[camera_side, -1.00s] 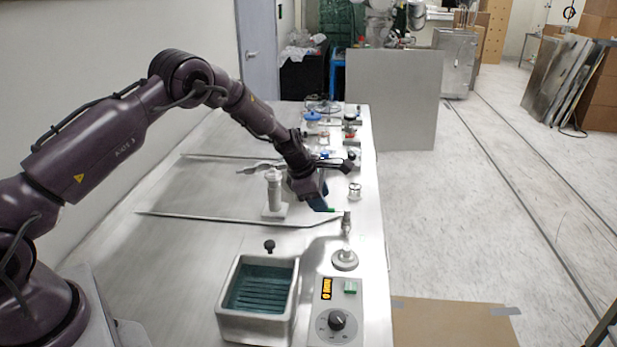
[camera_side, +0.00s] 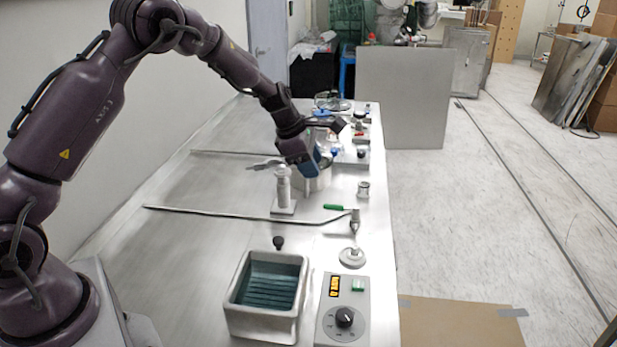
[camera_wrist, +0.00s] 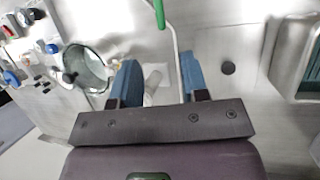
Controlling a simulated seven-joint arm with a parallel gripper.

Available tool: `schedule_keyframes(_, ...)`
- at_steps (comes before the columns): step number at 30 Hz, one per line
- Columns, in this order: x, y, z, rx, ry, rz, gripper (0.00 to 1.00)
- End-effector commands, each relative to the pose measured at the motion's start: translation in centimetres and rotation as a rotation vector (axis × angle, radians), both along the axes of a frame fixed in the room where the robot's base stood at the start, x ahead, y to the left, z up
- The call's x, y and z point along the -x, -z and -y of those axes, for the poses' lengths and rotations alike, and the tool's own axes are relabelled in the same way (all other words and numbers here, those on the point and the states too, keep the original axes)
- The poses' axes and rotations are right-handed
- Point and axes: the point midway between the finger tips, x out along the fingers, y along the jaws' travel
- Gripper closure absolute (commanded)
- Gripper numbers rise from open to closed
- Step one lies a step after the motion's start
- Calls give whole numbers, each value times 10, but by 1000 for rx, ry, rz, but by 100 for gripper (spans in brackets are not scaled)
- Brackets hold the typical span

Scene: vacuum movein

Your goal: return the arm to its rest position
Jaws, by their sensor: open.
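My gripper (camera_side: 308,172) is in the air over the bench (camera_side: 200,270), pointing down and tilted, beside the white upright holder (camera_side: 283,188). In the wrist view its two blue fingers (camera_wrist: 158,68) stand apart with nothing held between them. The green handle (camera_side: 336,206) lies clear of the fingers, at the end of a valve on the long metal tube. It also shows at the top of the wrist view (camera_wrist: 159,14). A round glass vessel (camera_wrist: 86,68) is left of the fingers in the wrist view; my gripper partly hides it in the side view.
A small metal cup (camera_side: 363,189) is right of my gripper. Several valves and knobs (camera_side: 360,130) line the far right edge. The left bench is mostly clear.

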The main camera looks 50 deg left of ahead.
Motion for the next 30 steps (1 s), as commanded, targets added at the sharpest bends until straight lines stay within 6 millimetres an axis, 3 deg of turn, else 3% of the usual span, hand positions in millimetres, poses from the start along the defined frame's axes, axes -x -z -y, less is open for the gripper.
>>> schedule_keyframes(5, 8, 6, 2, -65, 179, -12, 59)
schedule_keyframes(7, 24, 16, 5, -100, 307, -46, 59)
schedule_keyframes(10, 46, 10, 14, -153, 518, -65, 59)
schedule_keyframes(20, 136, -69, 59, -368, 1270, -6, 59)
schedule_keyframes(24, 185, -105, 78, -491, 1585, 40, 59)
schedule_keyframes(30, 252, -140, 97, -689, 1937, 88, 59)
